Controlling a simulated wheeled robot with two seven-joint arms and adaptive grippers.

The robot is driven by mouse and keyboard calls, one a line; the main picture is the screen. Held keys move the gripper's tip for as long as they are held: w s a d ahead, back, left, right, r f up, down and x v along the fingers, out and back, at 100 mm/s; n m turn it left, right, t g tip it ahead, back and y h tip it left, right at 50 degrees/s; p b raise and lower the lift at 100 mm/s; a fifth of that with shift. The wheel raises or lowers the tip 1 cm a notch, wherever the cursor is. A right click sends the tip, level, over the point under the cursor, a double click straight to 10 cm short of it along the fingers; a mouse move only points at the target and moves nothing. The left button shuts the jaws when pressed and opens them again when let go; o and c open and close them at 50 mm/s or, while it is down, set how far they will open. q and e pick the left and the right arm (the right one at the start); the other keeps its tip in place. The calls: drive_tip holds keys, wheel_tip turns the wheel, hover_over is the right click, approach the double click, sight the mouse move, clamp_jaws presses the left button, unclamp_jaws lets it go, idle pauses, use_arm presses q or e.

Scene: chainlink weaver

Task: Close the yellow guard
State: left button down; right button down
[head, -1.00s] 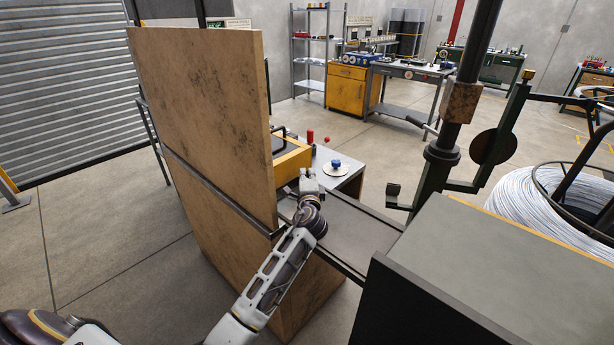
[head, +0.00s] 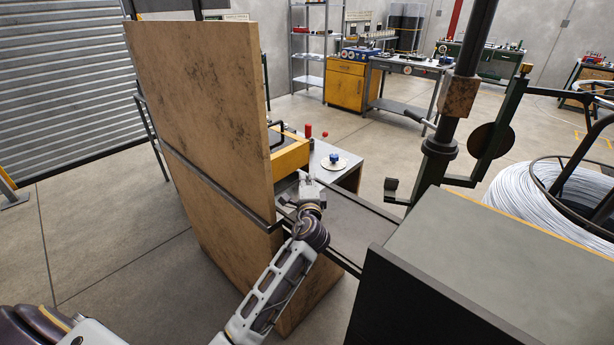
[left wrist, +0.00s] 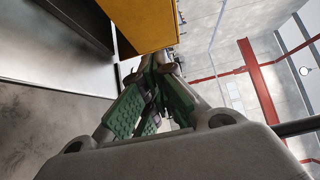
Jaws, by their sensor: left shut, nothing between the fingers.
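The yellow guard (head: 290,158) shows in the head view just right of a big tan panel, which hides its left part. It has a dark top and a black handle. My left gripper (head: 307,183) is just in front of the guard's near right corner, above a dark metal bed. In the left wrist view, the shut green-padded fingers (left wrist: 165,68) are empty and their tips are close below the orange-yellow guard face (left wrist: 140,22). I cannot tell whether they touch it. My right gripper is not in view.
The tall tan panel (head: 205,110) stands left of my arm. A dark box-shaped housing (head: 500,250) and a black post (head: 455,110) stand right. A wire coil (head: 550,200) is far right.

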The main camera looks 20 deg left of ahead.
use_arm(q)
drive_tip(key=v, duration=0.4)
drive_tip(key=shift+s+d, duration=0.1)
drive_tip(key=shift+s, duration=0.05)
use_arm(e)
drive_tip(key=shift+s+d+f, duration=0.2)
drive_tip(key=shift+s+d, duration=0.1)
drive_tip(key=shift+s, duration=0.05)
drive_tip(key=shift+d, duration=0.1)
